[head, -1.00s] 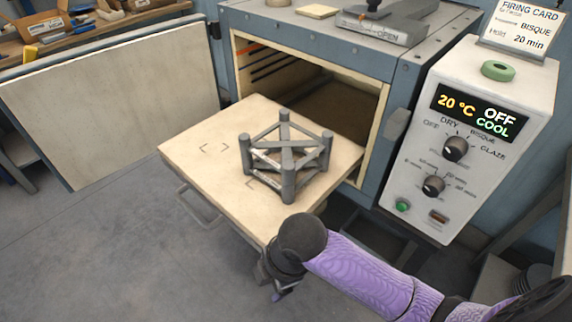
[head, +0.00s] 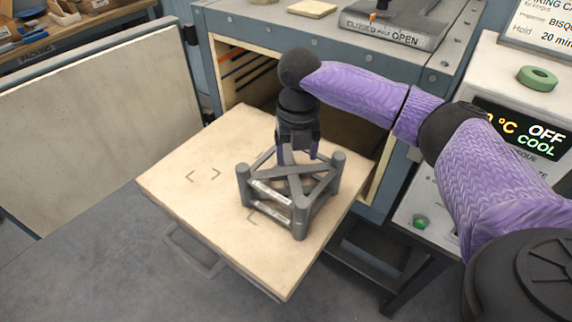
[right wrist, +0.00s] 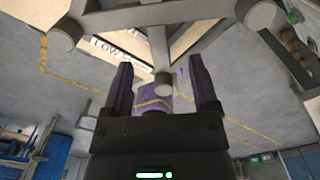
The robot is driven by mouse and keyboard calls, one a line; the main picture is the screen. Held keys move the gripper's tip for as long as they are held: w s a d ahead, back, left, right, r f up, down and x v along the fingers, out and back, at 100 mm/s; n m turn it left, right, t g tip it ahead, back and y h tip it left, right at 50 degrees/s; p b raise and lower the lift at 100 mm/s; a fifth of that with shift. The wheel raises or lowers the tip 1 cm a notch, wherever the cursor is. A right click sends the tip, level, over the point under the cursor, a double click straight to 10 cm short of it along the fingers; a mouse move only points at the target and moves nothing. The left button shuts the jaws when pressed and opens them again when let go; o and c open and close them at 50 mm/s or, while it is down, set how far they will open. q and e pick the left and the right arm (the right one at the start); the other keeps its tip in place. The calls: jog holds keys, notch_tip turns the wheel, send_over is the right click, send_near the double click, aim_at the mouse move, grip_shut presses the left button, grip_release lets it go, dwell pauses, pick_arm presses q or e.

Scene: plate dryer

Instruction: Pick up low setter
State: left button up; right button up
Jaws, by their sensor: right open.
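The low setter is a grey open frame (head: 300,216) of round posts and crossed bars, upright on the pale pulled-out kiln shelf (head: 225,135). A white label on it starts with "LOW" in the right wrist view (right wrist: 106,47). My right gripper (head: 298,153) points down over the setter's far post, its jaws open. In the right wrist view its two fingers (right wrist: 160,64) stand either side of a post end, with gaps showing. The far post is partly hidden in the head view. My left gripper is not in view.
The kiln opening (head: 350,140) lies just behind my right gripper. A control box (head: 520,150) stands at the right, near my arm. A large pale panel (head: 100,120) stands at the left. The shelf's left part, with corner marks, is bare.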

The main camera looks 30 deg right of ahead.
aim_at(294, 177)
jog(key=f+b, duration=0.1)
jog(key=f, duration=0.2)
jog(key=f+b, duration=0.1)
jog(key=f, duration=0.2)
jog(key=shift+w+a+f, duration=0.1)
jog(key=shift+a+f, duration=0.1)
jog(key=shift+f, duration=0.4)
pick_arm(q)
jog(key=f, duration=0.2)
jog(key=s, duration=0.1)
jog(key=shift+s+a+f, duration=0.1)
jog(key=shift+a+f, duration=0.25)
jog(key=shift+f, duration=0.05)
pick_arm(e)
jog(key=shift+c, duration=0.3)
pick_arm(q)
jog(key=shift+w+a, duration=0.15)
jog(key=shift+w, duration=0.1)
pick_arm(e)
grip_shut()
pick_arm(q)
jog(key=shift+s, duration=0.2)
pick_arm(e)
jog(key=shift+r, duration=0.1)
